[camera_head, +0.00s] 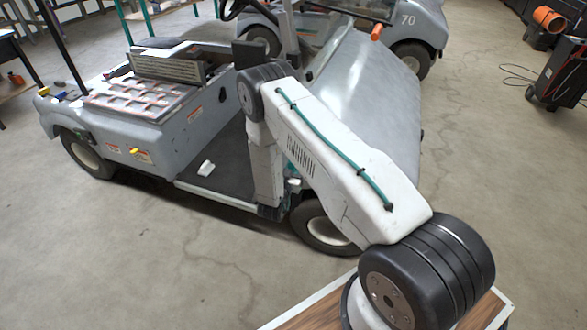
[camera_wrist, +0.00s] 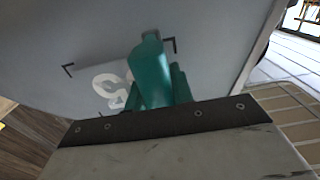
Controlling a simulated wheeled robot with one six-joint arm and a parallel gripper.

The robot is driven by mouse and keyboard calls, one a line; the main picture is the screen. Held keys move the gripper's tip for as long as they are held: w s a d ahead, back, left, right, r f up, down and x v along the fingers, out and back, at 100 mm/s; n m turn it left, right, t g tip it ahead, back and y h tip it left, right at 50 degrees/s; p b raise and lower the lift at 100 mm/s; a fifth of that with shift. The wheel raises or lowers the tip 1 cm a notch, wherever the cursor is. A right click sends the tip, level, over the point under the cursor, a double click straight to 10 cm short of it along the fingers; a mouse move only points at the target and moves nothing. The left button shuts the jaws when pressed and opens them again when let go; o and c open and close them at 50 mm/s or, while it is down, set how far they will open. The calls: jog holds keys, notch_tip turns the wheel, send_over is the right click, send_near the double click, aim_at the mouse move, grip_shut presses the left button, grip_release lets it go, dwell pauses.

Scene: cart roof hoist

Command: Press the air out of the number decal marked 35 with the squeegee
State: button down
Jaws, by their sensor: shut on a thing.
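The number decal (camera_wrist: 105,83) lies on a grey panel (camera_wrist: 95,30) in the wrist view, between dark corner marks. White digits show in part; the teal parts in front cover the rest, so I cannot read the full number. My gripper (camera_wrist: 155,75) shows as teal parts rising over the decal's right side. It is shut on the squeegee, but I cannot clearly separate the squeegee from the teal fingers. I cannot tell whether the squeegee's edge touches the decal. In the head view my arm hides the gripper and the decal.
A grey cart (camera_head: 370,90) stands ahead, with an open footwell (camera_head: 225,170) and a slatted rear deck (camera_head: 125,97). Another cart (camera_head: 410,30) marked 70 stands behind it. A wood-topped surface (camera_head: 310,312) is at the lower right. Concrete floor at left is clear.

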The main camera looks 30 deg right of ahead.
jog(key=shift+d, duration=0.15)
jog(key=s+d, duration=0.5)
jog(key=s, duration=0.1)
jog(key=shift+s, duration=0.3)
dwell(1.1)
jog(key=shift+s+d, duration=0.1)
jog(key=shift+s+d, duration=0.85)
jog(key=w+a, duration=0.5)
jog(key=w, duration=0.1)
jog(key=shift+w, duration=0.4)
dwell(0.7)
jog(key=shift+w+a+r, duration=0.1)
jog(key=shift+w+a, duration=0.85)
jog(key=shift+w, duration=0.05)
